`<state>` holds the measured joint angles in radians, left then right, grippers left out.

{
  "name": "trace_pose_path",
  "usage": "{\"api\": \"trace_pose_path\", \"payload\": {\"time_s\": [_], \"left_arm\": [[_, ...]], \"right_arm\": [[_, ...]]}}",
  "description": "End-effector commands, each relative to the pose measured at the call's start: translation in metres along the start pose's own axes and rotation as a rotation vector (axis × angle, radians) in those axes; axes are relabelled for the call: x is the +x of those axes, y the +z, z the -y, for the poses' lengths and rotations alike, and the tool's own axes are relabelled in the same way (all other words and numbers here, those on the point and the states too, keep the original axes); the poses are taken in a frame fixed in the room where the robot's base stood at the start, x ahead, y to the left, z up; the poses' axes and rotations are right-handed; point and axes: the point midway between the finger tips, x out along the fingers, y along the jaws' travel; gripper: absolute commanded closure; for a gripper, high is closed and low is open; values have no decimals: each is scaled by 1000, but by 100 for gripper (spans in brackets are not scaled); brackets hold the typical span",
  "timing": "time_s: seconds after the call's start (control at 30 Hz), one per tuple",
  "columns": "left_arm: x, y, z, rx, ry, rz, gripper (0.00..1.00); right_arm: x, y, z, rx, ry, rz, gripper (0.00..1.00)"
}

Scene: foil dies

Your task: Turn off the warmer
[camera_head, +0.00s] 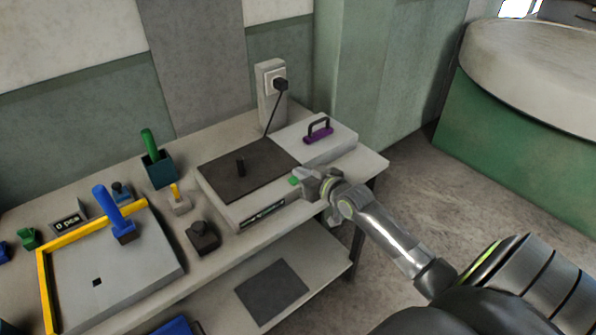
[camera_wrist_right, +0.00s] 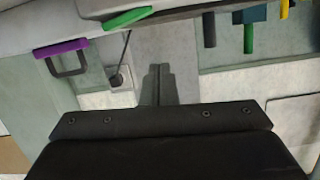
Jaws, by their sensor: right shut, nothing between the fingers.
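My right gripper (camera_head: 308,184) is just right of the green piece, at the box's front edge. Its fingers (camera_wrist_right: 158,84) are closed together and empty. I cannot tell whether they touch the green piece. My left gripper is out of view.
A plug (camera_head: 280,84) with a black cord sits in a wall socket behind. At left stand a yellow-framed board (camera_head: 150,262), a dark teal cup (camera_head: 160,170) and a dark block (camera_head: 203,238). A shelf is below.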

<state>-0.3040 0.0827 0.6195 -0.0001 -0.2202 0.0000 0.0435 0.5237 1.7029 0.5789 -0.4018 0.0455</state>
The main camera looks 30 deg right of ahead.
Motion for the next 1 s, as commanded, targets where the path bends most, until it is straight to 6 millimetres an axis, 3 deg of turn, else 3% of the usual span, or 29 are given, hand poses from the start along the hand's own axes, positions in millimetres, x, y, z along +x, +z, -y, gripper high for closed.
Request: {"api": "trace_pose_path", "payload": {"time_s": [0.2,0.4,1.0], "left_arm": [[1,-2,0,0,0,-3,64],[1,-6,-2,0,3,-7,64],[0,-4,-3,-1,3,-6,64]], "right_arm": [[-42,1,2,-6,0,0,100],[-66,1,4,-3,0,-1,100],[-74,0,5,-1,-1,-2,100]]}}
